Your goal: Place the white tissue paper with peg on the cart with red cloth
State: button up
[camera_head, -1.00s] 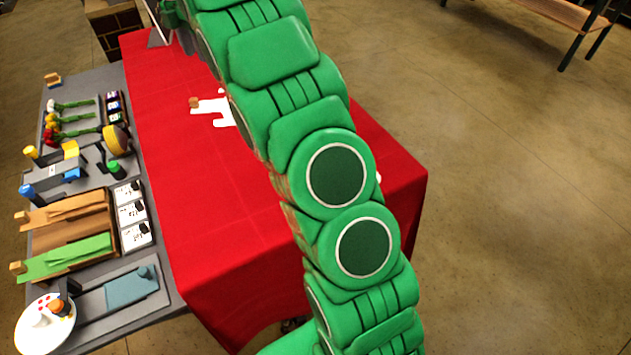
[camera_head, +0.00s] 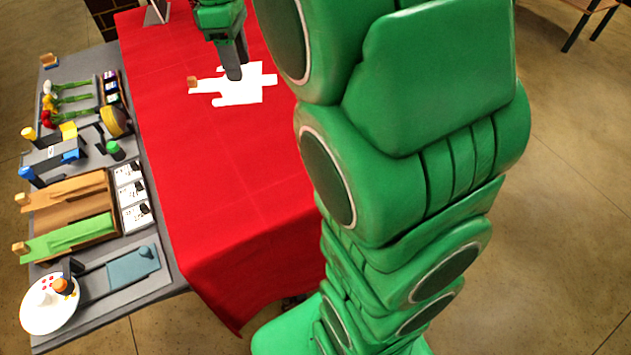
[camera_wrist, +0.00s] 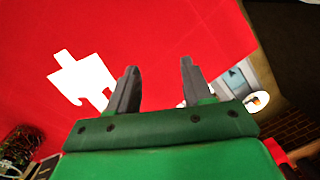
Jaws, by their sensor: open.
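The white tissue paper (camera_head: 240,90) lies flat on the red cloth (camera_head: 215,170) that covers the cart. Its wooden peg (camera_head: 192,82) is at its left end. In the wrist view the white paper (camera_wrist: 84,78) lies left of the fingers, on the red cloth (camera_wrist: 150,30). My gripper (camera_head: 233,68) is over the paper's upper edge and hides a little of it. In the wrist view my gripper (camera_wrist: 160,80) has its two grey fingers apart, with only red cloth visible between them. I cannot tell its exact height above the cloth.
A grey table (camera_head: 165,280) stands along the cart's left side. It carries flowers (camera_head: 70,100), brown and green wrapping sheets (camera_head: 70,238), small white cards (camera_head: 130,195) and a white round plate (camera_head: 40,312). The red cloth in front of the paper is clear.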

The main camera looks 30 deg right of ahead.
jog(key=s+f+m, duration=0.3)
jog(key=s+m, duration=0.1)
jog(key=s, duration=0.5)
jog(key=s+f+m, duration=0.3)
jog(key=s, duration=0.7)
jog(key=s+f+m, duration=0.3)
jog(key=s+m, duration=0.1)
jog(key=s, duration=0.6)
jog(key=shift+s+d+m+g, duration=0.15)
jog(key=shift+s+m+g, duration=0.05)
jog(key=shift+m+g, duration=0.1)
jog(key=shift+f, duration=0.1)
